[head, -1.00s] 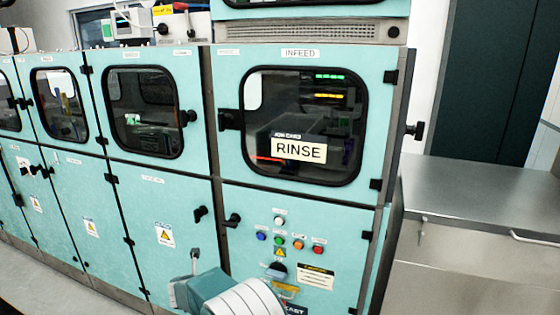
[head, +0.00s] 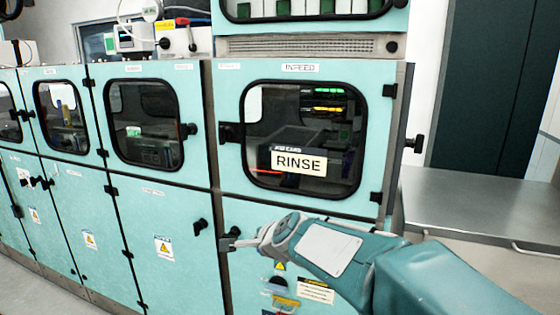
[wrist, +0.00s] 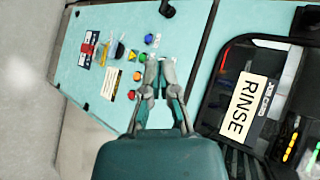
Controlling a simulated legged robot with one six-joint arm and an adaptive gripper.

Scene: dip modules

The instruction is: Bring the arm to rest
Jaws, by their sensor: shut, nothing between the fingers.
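My arm reaches in from the lower right of the head view, in front of the teal machine (head: 165,210). My gripper (head: 230,244) points left there, in front of the lower door under the window marked RINSE. In the wrist view my gripper (wrist: 158,66) shows with its fingers together and nothing between them. Part of the button panel is hidden behind my arm in the head view.
The RINSE sign (head: 299,163) is on the infeed window. Coloured buttons (wrist: 136,76) show beside my fingers in the wrist view. Door handles (head: 200,227) stick out from the machine front. A steel bench (head: 480,205) stands at the right. Floor shows at the lower left.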

